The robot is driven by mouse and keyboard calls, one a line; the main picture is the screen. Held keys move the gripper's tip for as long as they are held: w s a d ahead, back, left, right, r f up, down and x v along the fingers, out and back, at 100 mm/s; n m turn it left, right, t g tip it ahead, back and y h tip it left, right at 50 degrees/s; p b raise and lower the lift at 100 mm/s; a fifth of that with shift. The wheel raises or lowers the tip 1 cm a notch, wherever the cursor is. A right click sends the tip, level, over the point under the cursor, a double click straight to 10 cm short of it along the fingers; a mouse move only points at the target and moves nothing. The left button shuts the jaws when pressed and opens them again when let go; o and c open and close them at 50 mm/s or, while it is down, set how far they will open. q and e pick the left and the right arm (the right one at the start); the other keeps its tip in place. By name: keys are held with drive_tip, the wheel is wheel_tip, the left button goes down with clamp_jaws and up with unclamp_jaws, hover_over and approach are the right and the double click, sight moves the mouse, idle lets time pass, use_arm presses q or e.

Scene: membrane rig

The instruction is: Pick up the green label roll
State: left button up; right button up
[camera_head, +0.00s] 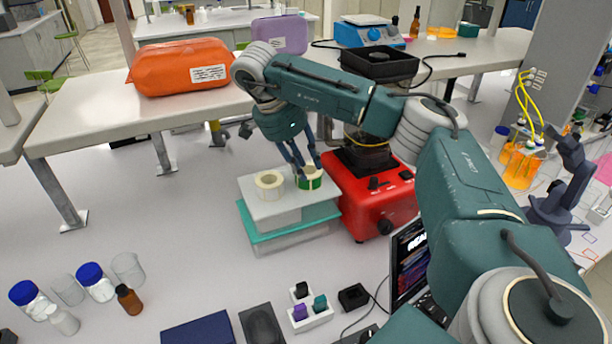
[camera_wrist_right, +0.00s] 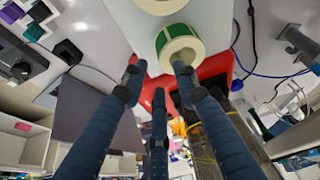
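The green label roll (camera_head: 310,183) stands on a light grey box top, with a green outer band and a pale core. It also shows in the right wrist view (camera_wrist_right: 178,46), just beyond my fingertips. My right gripper (camera_head: 306,166) reaches down over it with its fingers spread, and nothing is visibly clasped. In the right wrist view the three fingers (camera_wrist_right: 158,76) are apart. The fingertips are close to the roll in the head view; whether they touch it I cannot tell. A cream label roll (camera_head: 269,185) stands just left of it. My left gripper is not in view.
The grey box rests on a teal-lidded container (camera_head: 290,232). A red device (camera_head: 372,200) stands close on the right. Bottles and beakers (camera_head: 95,282) are at the front left, a laptop (camera_head: 408,250) at the front right. The table left of the container is clear.

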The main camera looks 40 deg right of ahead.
sight(312, 177)
drive_tip(key=shift+s+d+f, duration=0.15)
drive_tip(key=shift+d+f, duration=0.1)
drive_tip(key=shift+f, duration=0.25)
drive_tip(key=shift+d+f, duration=0.1)
drive_tip(key=shift+f, duration=0.1)
drive_tip(key=p+x, duration=0.3)
drive_tip(key=x, duration=0.1)
drive_tip(key=shift+w+f, duration=0.15)
drive_tip(key=shift+w, duration=0.1)
drive_tip(key=shift+d+f, duration=0.25)
drive_tip(key=shift+f, duration=0.15)
drive_tip(key=shift+a, duration=0.1)
drive_tip(key=shift+c, duration=0.3)
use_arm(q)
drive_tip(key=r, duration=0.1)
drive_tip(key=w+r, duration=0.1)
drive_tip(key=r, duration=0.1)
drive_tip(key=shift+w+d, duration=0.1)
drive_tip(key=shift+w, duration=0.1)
use_arm(e)
clamp_jaws()
